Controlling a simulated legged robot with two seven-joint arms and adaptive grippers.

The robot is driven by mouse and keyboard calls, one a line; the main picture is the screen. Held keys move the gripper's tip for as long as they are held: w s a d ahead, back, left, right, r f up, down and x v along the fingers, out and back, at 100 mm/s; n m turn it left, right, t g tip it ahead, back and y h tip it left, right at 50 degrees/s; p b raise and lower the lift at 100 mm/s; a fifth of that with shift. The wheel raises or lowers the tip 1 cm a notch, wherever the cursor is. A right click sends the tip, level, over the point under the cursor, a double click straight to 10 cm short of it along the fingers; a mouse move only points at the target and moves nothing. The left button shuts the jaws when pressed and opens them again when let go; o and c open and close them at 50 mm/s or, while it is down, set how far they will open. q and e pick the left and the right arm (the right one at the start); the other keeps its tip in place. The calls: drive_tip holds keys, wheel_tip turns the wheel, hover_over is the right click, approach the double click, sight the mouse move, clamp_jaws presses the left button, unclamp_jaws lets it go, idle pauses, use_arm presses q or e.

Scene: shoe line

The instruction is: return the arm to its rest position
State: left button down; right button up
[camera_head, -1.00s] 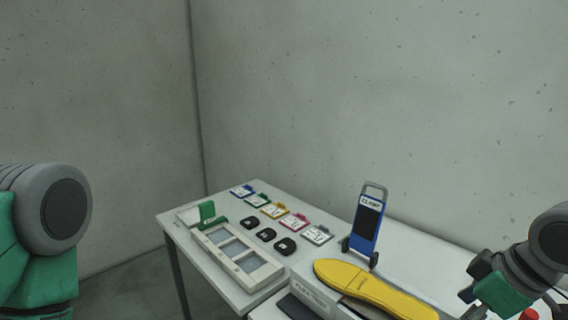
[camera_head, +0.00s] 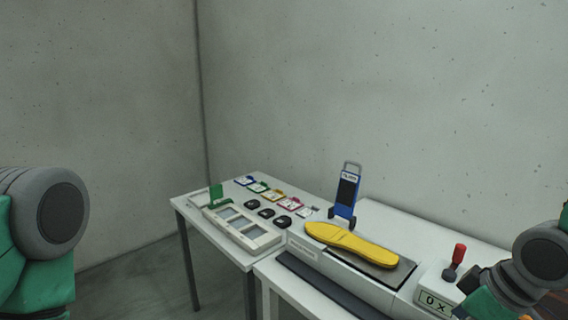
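My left arm (camera_head: 45,225) shows at the left edge, with only grey and green links visible. Its gripper is outside the picture. My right arm (camera_head: 530,270) shows at the lower right, in front of the bench's right end. Neither arm is seen touching anything on the benches.
A yellow shoe sole (camera_head: 350,245) lies on the white machine in front. Right of it are a red-knobbed lever (camera_head: 456,258) and a display (camera_head: 434,304).

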drive_tip(key=s+a+f+m+g+h, duration=0.1)
drive_tip(key=s+f+m, duration=0.2)
drive_tip(key=s+f, duration=0.75)
drive_tip(key=s+f+m+g+h, duration=0.2)
drive_tip(key=s+f+m, duration=0.35)
drive_tip(key=f, duration=0.85)
use_arm(q)
wheel_tip(320, 180, down, 12)
drive_tip(key=d+b, duration=0.1)
drive_tip(key=b, duration=1)
drive_tip(key=shift+w+d+r+b, duration=0.2)
drive_tip(key=shift+w+r+b, duration=0.1)
drive_tip(key=shift+b, duration=0.1)
use_arm(e)
wheel_tip(320, 180, down, 12)
drive_tip(key=s+d+n, duration=0.1)
drive_tip(key=shift+s+d+n, duration=0.15)
drive_tip(key=shift+s+n, duration=0.2)
drive_tip(key=shift+s, duration=0.05)
use_arm(q)
drive_tip(key=shift+a+f, duration=0.1)
drive_tip(key=shift+a, duration=0.05)
